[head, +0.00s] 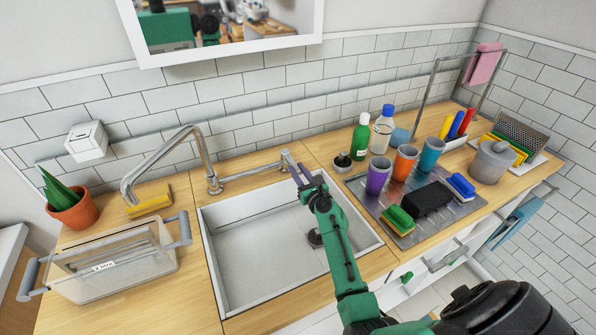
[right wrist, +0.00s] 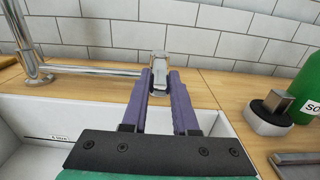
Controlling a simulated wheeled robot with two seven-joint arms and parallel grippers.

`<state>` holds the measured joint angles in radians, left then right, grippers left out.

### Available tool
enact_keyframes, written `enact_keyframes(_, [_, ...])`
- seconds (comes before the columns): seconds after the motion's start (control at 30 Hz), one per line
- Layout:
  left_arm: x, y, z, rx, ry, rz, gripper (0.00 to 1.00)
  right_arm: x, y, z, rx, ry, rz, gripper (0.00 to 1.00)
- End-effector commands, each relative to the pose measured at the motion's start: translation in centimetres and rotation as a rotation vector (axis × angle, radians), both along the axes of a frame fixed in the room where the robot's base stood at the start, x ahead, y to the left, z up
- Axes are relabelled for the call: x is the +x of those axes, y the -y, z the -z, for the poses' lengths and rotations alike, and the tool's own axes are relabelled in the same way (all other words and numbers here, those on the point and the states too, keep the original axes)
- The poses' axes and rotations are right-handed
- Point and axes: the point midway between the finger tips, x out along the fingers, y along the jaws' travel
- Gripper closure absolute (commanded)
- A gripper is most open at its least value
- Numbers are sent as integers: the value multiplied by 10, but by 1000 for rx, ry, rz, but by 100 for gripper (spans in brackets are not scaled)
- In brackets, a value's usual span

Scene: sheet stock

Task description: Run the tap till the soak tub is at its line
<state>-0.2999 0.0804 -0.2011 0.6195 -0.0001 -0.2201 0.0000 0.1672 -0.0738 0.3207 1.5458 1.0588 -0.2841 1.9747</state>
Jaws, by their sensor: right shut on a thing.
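The tap (head: 203,158) stands behind the sink, its curved spout swung left with its end near the soak tub's back edge in the picture. I see no water stream. A bar runs right from the tap to a metal lever (right wrist: 158,62). My right gripper (head: 300,174) is shut on this lever; its purple fingers (right wrist: 160,84) clasp it in the right wrist view. The soak tub (head: 112,275), clear with grey handles and a small label, stands on the counter left of the sink. Its water level cannot be told. My left gripper is not in view.
The white sink (head: 260,265) looks empty, with a dark drain; a small line mark (right wrist: 75,138) shows on its inner wall. A potted plant (head: 70,210) and yellow block (head: 150,201) lie near the tub. Cups, sponges and bottles crowd the right counter.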

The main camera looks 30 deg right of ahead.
Motion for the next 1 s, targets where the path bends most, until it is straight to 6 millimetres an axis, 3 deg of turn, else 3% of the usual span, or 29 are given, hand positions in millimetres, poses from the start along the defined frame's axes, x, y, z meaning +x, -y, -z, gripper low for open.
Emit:
enact_keyframes(0.77, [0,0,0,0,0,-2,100,0,0,1,1,-2,-1,100])
enact_keyframes(0.87, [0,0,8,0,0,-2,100,0,4,4,-2,-1,-24,100])
enact_keyframes(1.0, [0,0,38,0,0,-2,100,1,19,12,-8,1,-146,100])
